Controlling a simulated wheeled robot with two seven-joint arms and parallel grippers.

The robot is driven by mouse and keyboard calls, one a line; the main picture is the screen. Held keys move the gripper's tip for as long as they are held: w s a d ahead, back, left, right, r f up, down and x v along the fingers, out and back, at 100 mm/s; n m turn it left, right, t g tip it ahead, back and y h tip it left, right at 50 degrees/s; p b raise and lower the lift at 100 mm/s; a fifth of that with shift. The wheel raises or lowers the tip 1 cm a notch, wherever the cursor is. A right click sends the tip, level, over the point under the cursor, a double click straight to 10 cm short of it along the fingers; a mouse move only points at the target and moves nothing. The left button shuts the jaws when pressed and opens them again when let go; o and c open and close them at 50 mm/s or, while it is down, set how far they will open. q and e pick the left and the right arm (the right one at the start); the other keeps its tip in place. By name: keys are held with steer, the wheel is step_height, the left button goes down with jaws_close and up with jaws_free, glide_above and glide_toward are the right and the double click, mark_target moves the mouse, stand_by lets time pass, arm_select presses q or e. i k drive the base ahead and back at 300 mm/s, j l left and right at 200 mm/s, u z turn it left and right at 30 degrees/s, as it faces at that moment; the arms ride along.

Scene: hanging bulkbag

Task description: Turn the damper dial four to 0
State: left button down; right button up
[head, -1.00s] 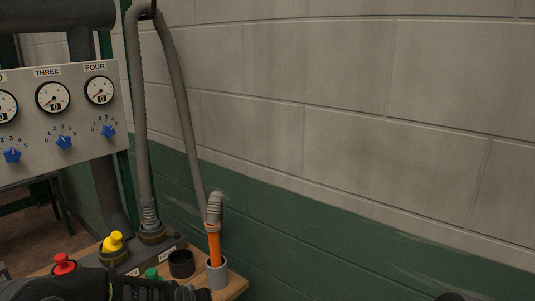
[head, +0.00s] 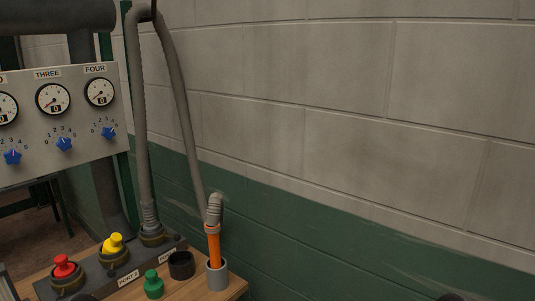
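The damper dial four (head: 108,132) is a small blue star-shaped knob at the right end of a grey panel (head: 82,118), at the left of the head view. Numbers ring its upper side; its exact setting is too small to read. Above it is the round white gauge four (head: 100,92) with a red needle pointing down-left and a small digit window that I cannot read surely. Nothing touches the dial. Neither gripper can be made out; only small dark shapes show at the bottom edge.
Blue dial three (head: 64,144) and another blue dial (head: 12,157) sit to the left. Below, a wooden bench (head: 205,288) holds red (head: 64,266), yellow (head: 113,243) and green (head: 153,283) plugs, a black cup (head: 181,264) and an orange-ended hose (head: 214,248). A block wall fills the right.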

mark_target(109, 132)
steer(key=u, duration=1.4)
steer(key=z, duration=1.1)
steer(key=i+l+z, duration=0.1)
steer(key=z, duration=0.35)
steer(key=i+l, duration=0.25)
steer(key=i, duration=0.1)
